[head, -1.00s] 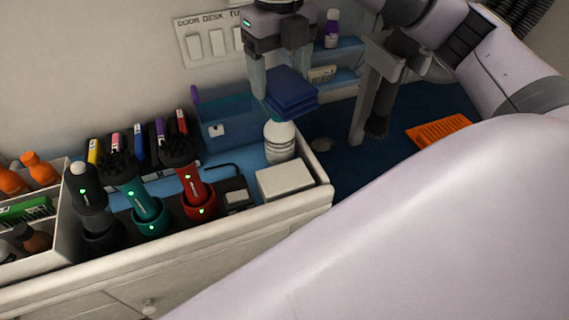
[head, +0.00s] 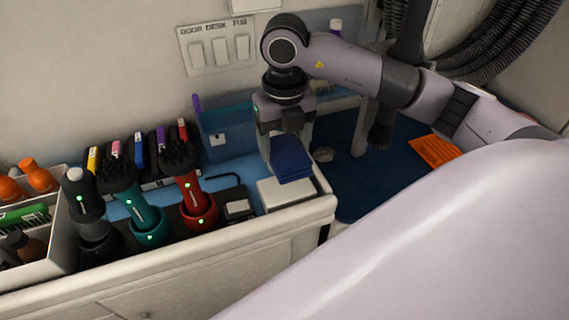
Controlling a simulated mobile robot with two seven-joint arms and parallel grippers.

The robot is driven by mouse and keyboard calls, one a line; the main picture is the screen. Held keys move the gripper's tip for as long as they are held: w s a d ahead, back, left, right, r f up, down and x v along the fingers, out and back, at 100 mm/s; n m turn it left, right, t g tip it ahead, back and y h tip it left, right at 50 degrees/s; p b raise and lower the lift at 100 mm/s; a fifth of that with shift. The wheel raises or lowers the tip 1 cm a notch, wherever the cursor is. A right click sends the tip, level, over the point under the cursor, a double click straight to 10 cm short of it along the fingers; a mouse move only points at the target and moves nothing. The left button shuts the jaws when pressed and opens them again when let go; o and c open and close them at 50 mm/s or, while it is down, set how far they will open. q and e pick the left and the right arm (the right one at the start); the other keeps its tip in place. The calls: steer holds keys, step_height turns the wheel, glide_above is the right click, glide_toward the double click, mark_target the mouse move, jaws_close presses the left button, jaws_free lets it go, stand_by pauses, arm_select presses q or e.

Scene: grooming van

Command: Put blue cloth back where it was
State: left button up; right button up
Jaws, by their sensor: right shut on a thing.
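The blue cloth (head: 291,158) is a small folded stack in the head view, right of centre. My right gripper (head: 287,140) points down and is shut on it. The cloth hangs over the right end of the counter, just above or at the far edge of a white box (head: 285,193); I cannot tell whether they touch. The white bottle seen earlier is hidden behind the gripper and cloth. My left gripper is not in view.
Red (head: 192,187), teal (head: 137,203) and black (head: 84,206) tools stand in holders on the counter left of the cloth. A clear blue bin (head: 228,130) stands behind. An orange slatted item (head: 434,151) lies on the blue surface at right.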

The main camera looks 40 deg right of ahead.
step_height(320, 180, down, 6)
steer(key=shift+f, duration=0.1)
stand_by(0.4)
steer(key=shift+f, duration=0.1)
steer(key=shift+f, duration=0.25)
steer(key=o, duration=0.9)
steer(key=shift+o, duration=0.2)
